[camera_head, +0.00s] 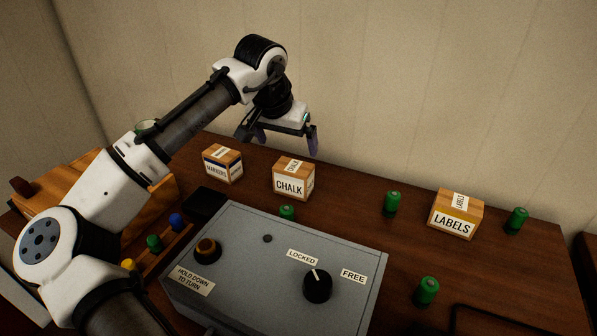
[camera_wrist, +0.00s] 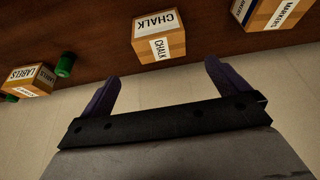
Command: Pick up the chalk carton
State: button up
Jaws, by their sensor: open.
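The chalk carton (camera_head: 293,182) is a small tan box with white "CHALK" labels. It stands on the brown table behind the grey control box. In the wrist view the chalk carton (camera_wrist: 158,38) shows at top centre, beyond the fingertips. My gripper (camera_head: 284,138) is open and empty, above and behind the carton in the head view. In the wrist view my gripper (camera_wrist: 160,82) shows two dark purple fingers spread apart, with nothing between them and not touching the carton.
A markers carton (camera_head: 222,163) stands left of the chalk, a labels carton (camera_head: 455,214) to the right. Several green cylinders stand around, one (camera_head: 287,212) just in front of the chalk. The grey control box (camera_head: 235,255) with two knobs fills the front. A wall (camera_head: 450,90) rises behind.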

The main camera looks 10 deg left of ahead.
aim_at(293, 166)
jog(key=p+x, duration=0.1)
jog(key=x, duration=0.6)
jog(key=shift+f, duration=0.2)
jog(key=shift+p+x, duration=0.7)
jog(key=shift+x, duration=1.9)
jog(key=shift+w+r, duration=0.1)
jog(key=c, duration=1.1)
jog(key=shift+o, duration=0.2)
